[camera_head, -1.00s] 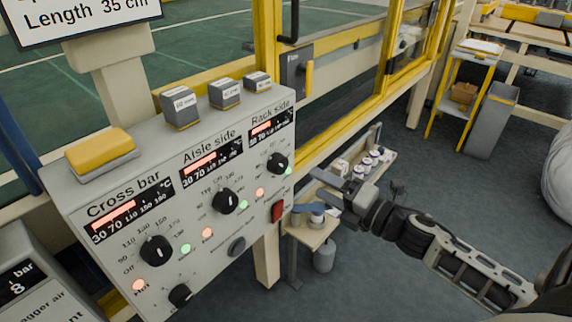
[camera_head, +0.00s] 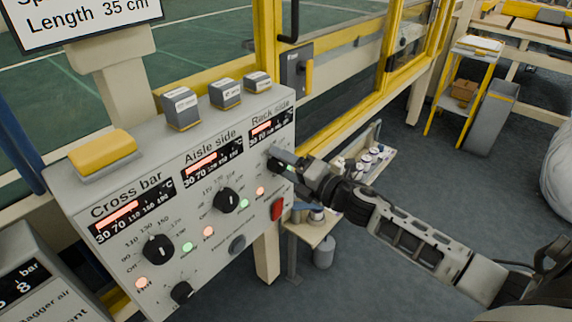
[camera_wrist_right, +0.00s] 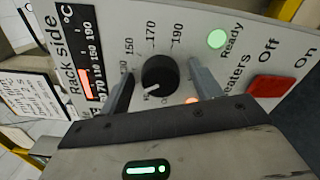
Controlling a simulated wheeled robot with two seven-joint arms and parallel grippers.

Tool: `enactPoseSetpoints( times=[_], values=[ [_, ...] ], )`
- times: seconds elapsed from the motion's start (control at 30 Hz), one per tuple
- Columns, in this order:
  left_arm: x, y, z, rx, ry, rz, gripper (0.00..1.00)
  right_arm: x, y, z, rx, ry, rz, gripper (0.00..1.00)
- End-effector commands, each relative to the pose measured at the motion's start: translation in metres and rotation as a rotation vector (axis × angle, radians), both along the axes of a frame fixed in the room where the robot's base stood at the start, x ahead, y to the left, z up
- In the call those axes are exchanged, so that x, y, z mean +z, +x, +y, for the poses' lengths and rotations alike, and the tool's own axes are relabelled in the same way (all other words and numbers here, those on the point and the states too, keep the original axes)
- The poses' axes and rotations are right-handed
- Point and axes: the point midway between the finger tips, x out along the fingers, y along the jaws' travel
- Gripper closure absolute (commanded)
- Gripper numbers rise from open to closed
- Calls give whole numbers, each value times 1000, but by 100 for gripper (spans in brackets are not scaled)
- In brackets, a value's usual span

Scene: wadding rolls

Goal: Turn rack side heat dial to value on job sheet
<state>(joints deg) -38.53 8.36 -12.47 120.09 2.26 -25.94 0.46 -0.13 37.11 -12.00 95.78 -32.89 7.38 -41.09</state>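The rack side heat dial (camera_wrist_right: 160,74) is a black round knob with a white pointer mark, on the grey control panel (camera_head: 230,260). In the right wrist view the mark points to the lower left, away from the 150, 170 and 190 labels. My right gripper (camera_wrist_right: 163,84) is open, with one finger on each side of the dial and a gap at both sides. In the head view my right gripper (camera_head: 284,162) covers most of that dial. A printed sheet (camera_wrist_right: 28,96) shows in the right wrist view; its text is too small to read. My left gripper is not in view.
The aisle side dial (camera_head: 226,200) and cross bar dial (camera_head: 158,249) are to the left on the panel. A red heaters switch (camera_head: 278,209) sits just below my right gripper. A green Ready lamp (camera_wrist_right: 217,39) is near the dial. A sign (camera_head: 85,20) reads Length 35 cm.

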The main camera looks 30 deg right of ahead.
Motion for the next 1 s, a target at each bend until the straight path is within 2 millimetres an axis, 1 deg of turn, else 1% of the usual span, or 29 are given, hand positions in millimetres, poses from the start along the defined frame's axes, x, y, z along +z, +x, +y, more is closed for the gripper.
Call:
enactPoseSetpoints(
  times=[0.03,0.07,0.1,0.13,0.17,0.37,0.53,0.67,1.0],
  values=[
    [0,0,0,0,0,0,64,0,0,0,0,0,0,47],
    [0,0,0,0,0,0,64,0,0,0,0,0,0,55],
    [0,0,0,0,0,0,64,0,0,0,0,0,0,66],
    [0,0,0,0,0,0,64,0,0,0,0,0,0,75],
    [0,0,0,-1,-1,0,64,0,0,0,0,0,0,80],
    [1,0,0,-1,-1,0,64,0,0,0,0,6,2,80],
    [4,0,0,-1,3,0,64,1,0,0,0,48,17,80],
    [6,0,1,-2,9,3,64,1,0,0,0,114,41,80],
    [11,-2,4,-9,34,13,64,1,0,-1,-1,350,128,80]
  ],
)
